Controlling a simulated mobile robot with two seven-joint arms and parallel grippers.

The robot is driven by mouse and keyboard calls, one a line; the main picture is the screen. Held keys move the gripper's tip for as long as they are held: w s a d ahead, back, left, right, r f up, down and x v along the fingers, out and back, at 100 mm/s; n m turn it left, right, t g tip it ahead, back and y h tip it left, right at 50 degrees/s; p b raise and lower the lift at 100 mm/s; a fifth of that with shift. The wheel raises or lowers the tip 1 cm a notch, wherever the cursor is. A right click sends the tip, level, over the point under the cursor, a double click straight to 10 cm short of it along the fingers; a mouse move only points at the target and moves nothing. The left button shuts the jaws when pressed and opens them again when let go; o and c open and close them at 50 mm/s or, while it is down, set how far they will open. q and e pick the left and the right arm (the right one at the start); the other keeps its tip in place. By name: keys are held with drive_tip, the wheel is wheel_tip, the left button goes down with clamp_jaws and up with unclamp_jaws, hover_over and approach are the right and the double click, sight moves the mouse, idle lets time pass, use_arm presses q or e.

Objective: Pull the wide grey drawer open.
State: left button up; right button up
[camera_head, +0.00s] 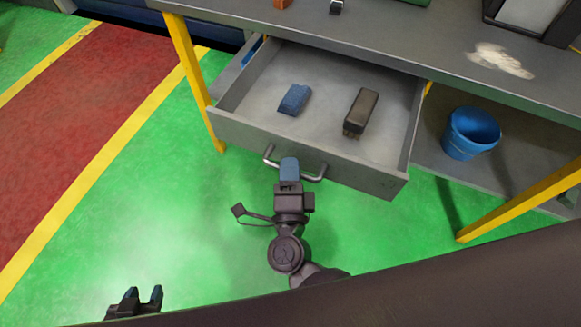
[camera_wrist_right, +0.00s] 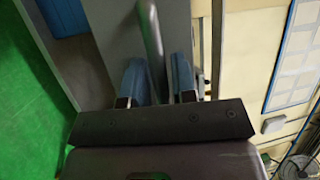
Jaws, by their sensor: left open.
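The wide grey drawer (camera_head: 262,137) is pulled out from under the grey workbench, with its inside in plain view. A bar handle (camera_head: 312,177) is on its front; the bar also shows in the right wrist view (camera_wrist_right: 149,35). My right gripper (camera_head: 289,170) is at the middle of the handle. My left gripper (camera_head: 142,296) is open and empty, low at the left over the floor, far from the drawer.
In the drawer lie a blue block (camera_head: 294,99) and a dark brown brush-like object (camera_head: 360,112). A blue bucket (camera_head: 471,133) stands on the lower shelf at the right. Yellow bench legs (camera_head: 190,75) flank the drawer. The green floor (camera_head: 110,235) before it is clear.

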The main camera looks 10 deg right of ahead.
drive_tip(key=shift+o, duration=1.1)
drive_tip(key=v, duration=0.7)
drive_tip(key=shift+s, duration=0.25)
drive_tip(key=shift+a, duration=0.1)
